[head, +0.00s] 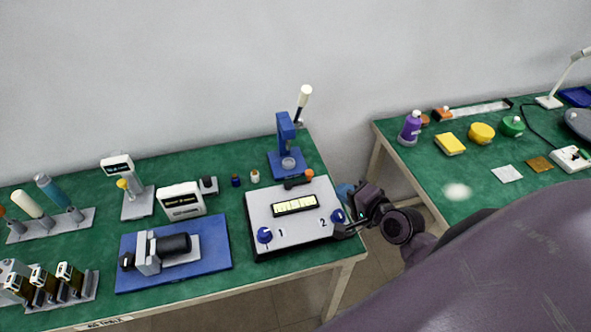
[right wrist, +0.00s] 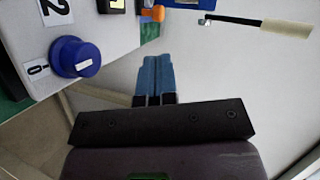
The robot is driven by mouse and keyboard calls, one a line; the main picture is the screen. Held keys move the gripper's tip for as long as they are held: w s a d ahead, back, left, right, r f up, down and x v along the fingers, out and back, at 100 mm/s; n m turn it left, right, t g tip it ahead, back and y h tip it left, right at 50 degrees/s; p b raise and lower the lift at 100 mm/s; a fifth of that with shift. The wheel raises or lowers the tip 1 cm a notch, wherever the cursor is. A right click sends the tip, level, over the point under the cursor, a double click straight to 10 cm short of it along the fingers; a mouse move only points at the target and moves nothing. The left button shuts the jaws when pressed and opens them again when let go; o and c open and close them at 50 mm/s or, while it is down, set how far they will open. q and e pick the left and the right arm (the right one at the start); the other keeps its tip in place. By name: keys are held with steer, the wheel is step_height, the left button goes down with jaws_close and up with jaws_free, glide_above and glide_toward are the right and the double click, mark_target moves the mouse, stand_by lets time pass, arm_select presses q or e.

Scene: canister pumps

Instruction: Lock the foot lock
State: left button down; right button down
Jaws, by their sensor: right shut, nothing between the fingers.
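I cannot tell for sure which part is the foot lock. A short dark lever with an orange knob (head: 309,173) lies behind the grey control box (head: 290,235). The orange knob shows in the right wrist view (right wrist: 155,13). A blue press stand (head: 285,135) with a cream-handled lever (head: 303,98) stands behind it; the handle shows in the right wrist view (right wrist: 287,29). My right gripper (head: 345,189) is shut and empty beside the box's right side, by the blue knob marked 2 (head: 338,216). Its blue fingertips (right wrist: 158,62) touch each other. My left gripper is not in view.
A motor on a blue base plate (head: 215,262) and a white display unit (head: 181,201) stand to the left. A gap with bare floor separates the tables. My right arm covers the lower right.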

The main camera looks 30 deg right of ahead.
mark_target(312, 174)
steer(key=shift+s+m, duration=0.3)
steer(key=shift+m, duration=0.4)
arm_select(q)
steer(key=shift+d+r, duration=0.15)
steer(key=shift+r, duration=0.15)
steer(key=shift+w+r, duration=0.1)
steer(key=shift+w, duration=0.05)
arm_select(e)
steer(key=shift+w, duration=0.15)
steer(key=x, duration=0.8)
steer(key=shift+w, duration=0.1)
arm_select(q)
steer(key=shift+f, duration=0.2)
arm_select(e)
steer(key=shift+x, duration=0.85)
